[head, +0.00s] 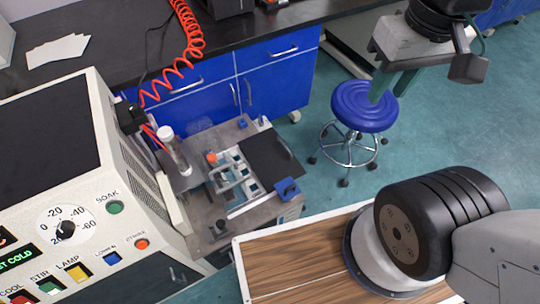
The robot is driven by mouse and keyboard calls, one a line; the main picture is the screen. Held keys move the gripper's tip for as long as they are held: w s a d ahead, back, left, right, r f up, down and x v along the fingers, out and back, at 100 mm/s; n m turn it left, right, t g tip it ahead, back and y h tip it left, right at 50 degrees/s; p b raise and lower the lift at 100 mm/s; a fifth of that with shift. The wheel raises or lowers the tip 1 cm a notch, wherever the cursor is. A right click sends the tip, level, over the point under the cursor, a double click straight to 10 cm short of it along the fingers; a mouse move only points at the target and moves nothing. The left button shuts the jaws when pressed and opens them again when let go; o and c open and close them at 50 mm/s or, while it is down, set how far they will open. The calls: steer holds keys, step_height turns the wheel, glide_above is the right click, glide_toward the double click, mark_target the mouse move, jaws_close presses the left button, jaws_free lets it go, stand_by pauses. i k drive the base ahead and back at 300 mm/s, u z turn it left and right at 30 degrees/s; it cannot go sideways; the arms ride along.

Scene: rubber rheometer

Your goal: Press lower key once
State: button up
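A blue stool (364,106) stands on the floor below my gripper. A black bench (110,45) runs behind.

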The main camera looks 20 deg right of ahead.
mark_target(112, 259)
steer(key=u, duration=1.8)
